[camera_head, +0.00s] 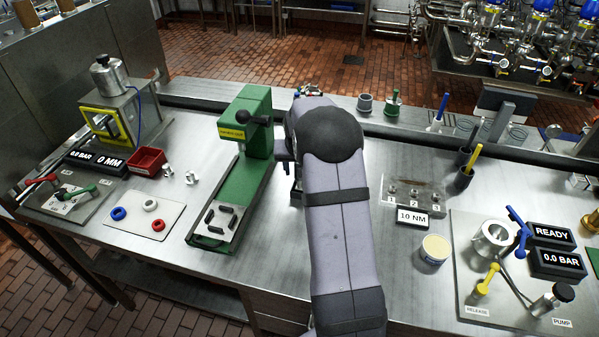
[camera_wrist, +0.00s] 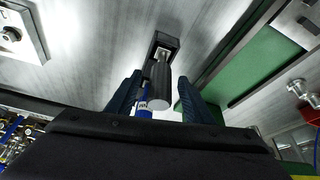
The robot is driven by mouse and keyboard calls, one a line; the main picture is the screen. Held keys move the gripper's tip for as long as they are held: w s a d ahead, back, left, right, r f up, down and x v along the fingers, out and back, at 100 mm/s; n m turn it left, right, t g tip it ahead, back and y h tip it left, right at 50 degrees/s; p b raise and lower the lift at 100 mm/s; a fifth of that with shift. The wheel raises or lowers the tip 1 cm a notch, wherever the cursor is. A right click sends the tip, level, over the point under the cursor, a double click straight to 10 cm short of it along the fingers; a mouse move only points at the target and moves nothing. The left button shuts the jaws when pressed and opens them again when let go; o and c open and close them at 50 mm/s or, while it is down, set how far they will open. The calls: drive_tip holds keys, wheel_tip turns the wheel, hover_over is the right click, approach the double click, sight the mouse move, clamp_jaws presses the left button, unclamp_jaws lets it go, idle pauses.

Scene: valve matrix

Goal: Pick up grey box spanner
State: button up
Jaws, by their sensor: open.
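In the wrist view, a dark grey cylinder (camera_wrist: 159,84), which looks like the grey box spanner, stands at a black rectangular holder (camera_wrist: 164,46). My gripper (camera_wrist: 160,78) is open, with one dark finger on each side of the cylinder. The cylinder lies between the fingers; whether either finger touches it I cannot tell. A small blue part (camera_wrist: 143,107) shows below it, partly hidden. In the head view my arm hides the spanner and most of my gripper.
The green press (camera_head: 244,150) stands close to the left of my arm. To the right are a steel block with bolts (camera_head: 413,194), a 10 NM display (camera_head: 411,217) and a pale-topped tub (camera_head: 435,249). Pots holding tools stand farther right.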

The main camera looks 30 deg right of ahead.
drive_tip(key=shift+p+x, duration=0.75)
drive_tip(key=shift+x, duration=1)
drive_tip(key=shift+w, duration=0.1)
clamp_jaws()
drive_tip(key=shift+r, duration=0.1)
